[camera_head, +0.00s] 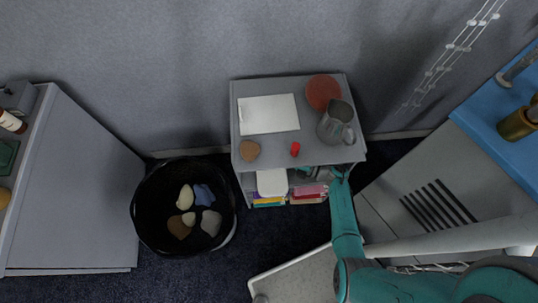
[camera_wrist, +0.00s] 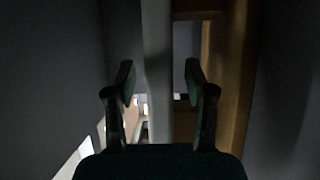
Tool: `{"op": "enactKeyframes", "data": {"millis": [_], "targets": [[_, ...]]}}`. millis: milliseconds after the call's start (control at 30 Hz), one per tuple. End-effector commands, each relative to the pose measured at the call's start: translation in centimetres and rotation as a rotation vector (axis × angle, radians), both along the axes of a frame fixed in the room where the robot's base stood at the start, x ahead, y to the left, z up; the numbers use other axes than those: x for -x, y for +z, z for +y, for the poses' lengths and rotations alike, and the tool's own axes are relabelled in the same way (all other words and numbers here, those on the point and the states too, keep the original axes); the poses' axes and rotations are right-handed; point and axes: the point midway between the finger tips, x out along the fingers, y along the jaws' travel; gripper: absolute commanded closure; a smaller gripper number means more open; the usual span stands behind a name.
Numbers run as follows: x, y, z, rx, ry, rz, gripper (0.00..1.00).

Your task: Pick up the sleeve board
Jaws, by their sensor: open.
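I cannot identify the sleeve board for sure in either view. My gripper (camera_wrist: 160,82) is open, with its two dark fingers apart. In the wrist view, a pale grey upright strip (camera_wrist: 157,45) shows between and beyond the fingers; I cannot tell what it is or whether they touch it. A brown upright panel (camera_wrist: 238,75) stands to the right. In the head view, my arm reaches to the front right of the small grey shelf unit (camera_head: 205,0), and its end is partly hidden by the unit's top.
The unit's top holds a white sheet (camera_head: 268,114), a red-brown disc (camera_head: 322,92), a grey jug (camera_head: 335,124), a small red thing (camera_head: 295,149) and a brown lump (camera_head: 249,150). Books (camera_head: 306,192) lie below. A black basket (camera_head: 146,215) with several stones stands left.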

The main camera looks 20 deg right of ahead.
Motion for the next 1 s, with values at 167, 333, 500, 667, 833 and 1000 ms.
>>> {"op": "enactKeyframes", "data": {"millis": [167,333,500,667,833,1000], "targets": [[-1.18,0.01,1.18,0.000,0.001,0.000,0.46],[-1.38,0.01,1.38,0.000,0.000,0.000,0.46],[-1.36,0.01,1.35,0.000,0.000,0.000,0.56],[-1.34,0.01,1.35,0.000,0.000,0.000,0.96],[-1.34,0.00,1.35,0.000,0.000,0.000,1.00],[-1.40,0.11,1.30,-0.001,0.000,-0.002,1.00]]}}
